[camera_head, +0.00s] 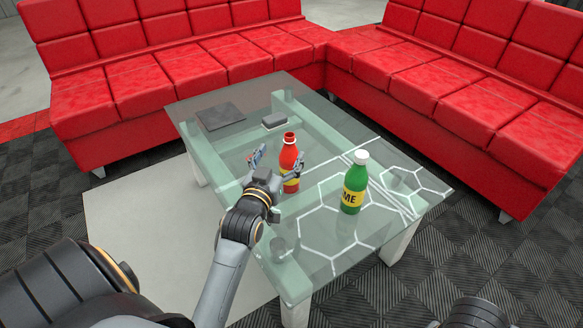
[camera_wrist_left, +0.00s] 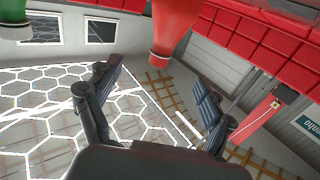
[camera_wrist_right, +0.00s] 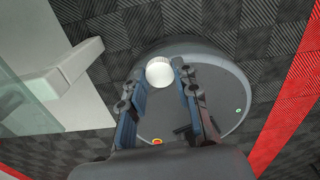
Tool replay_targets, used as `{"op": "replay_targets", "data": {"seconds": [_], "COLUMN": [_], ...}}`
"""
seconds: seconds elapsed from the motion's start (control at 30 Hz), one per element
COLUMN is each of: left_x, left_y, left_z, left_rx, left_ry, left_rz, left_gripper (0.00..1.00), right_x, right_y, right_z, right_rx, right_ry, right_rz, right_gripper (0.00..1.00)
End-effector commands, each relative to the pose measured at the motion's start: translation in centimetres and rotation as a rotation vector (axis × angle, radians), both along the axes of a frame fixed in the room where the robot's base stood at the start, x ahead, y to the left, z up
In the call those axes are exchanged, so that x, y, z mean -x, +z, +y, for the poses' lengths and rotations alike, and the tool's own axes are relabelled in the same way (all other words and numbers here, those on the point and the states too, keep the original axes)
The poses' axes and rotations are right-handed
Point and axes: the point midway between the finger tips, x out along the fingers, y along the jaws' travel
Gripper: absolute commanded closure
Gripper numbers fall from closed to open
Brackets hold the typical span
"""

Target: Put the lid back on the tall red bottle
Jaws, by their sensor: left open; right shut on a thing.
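The tall red bottle (camera_head: 289,155) stands upright on the glass table, with its dark mouth open and no lid on it. My left gripper (camera_head: 277,163) is open at the near side of the bottle, and one finger overlaps the bottle's label in the head view. In the left wrist view, the red bottle (camera_wrist_left: 174,28) shows at the top, between the open fingers (camera_wrist_left: 160,80) sideways; I cannot tell whether they touch. My right gripper (camera_wrist_right: 158,73) is shut on a white ribbed lid (camera_wrist_right: 160,72), seen over my own base in the right wrist view. The head view does not show this gripper.
A green bottle (camera_head: 354,184) with a white cap stands on the glass table (camera_head: 300,262), right of the red bottle. A flat dark item (camera_head: 220,117) and a small grey box (camera_head: 275,121) lie toward the back. Red sofas (camera_head: 190,65) line the far sides.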

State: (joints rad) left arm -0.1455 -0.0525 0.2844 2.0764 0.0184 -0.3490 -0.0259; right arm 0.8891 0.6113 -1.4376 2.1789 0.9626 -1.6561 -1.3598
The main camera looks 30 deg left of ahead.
Motion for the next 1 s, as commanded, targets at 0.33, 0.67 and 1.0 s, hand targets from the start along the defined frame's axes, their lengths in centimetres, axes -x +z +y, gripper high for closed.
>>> {"op": "replay_targets", "data": {"seconds": [0.33,0.67,1.0], "left_x": [0.0,-0.5,-1.6], "left_y": [-3.0,-8.3,-8.1], "left_z": [0.0,0.1,0.4], "left_rx": [0.001,-0.002,0.0], "left_ry": [-0.001,-0.001,-0.001], "left_rz": [0.006,-0.002,0.002], "left_gripper": [0.19,0.19,0.19], "right_x": [0.0,0.0,0.0], "right_y": [-1.5,-4.2,-4.3], "right_z": [0.0,0.0,0.0], "right_rx": [0.0,0.0,0.0], "right_ry": [-0.001,-0.001,-0.001], "right_rz": [0.0,0.0,0.0], "right_gripper": [0.79,0.79,0.79]}}
